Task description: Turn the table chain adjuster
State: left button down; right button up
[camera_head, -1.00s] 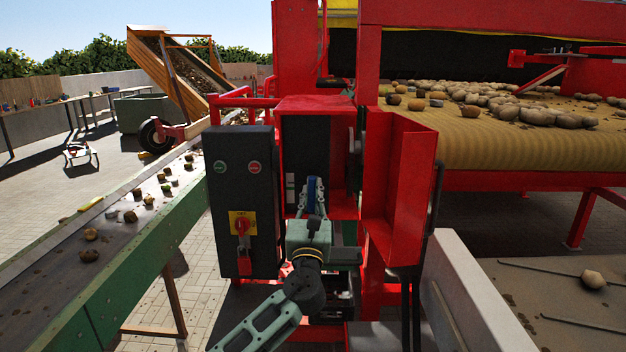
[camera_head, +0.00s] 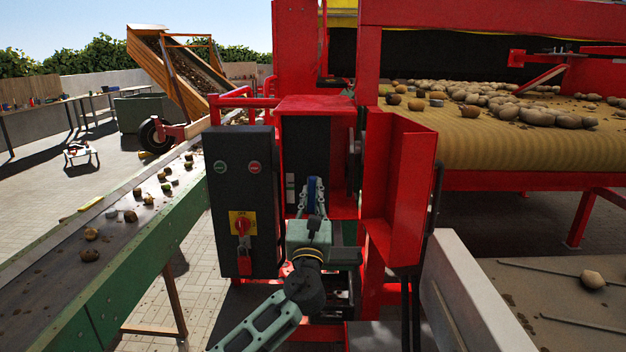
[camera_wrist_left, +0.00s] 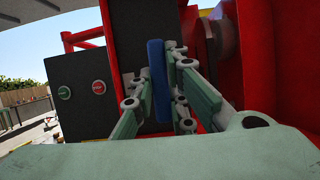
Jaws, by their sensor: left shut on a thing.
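The table chain adjuster appears as a blue upright handle (camera_head: 312,196) inside the open red cabinet (camera_head: 316,106). The blue handle also shows in the left wrist view (camera_wrist_left: 158,80), standing between the fingers. My left gripper (camera_head: 313,190) is shut on this blue handle, with a finger on each side of it. The fingers show close up in the left wrist view (camera_wrist_left: 160,85). The lower end of the handle is hidden by my gripper. My right gripper is in neither view.
A black control box (camera_head: 239,180) with a red switch stands just left of the cabinet. The open red door (camera_head: 400,185) is at the right. A conveyor with potatoes (camera_head: 130,250) runs at the left. A wide tan belt (camera_head: 440,145) carries potatoes at the right.

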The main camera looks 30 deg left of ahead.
pick_arm(q)
jog(key=shift+w+a, duration=0.45)
jog(key=shift+w, duration=0.3)
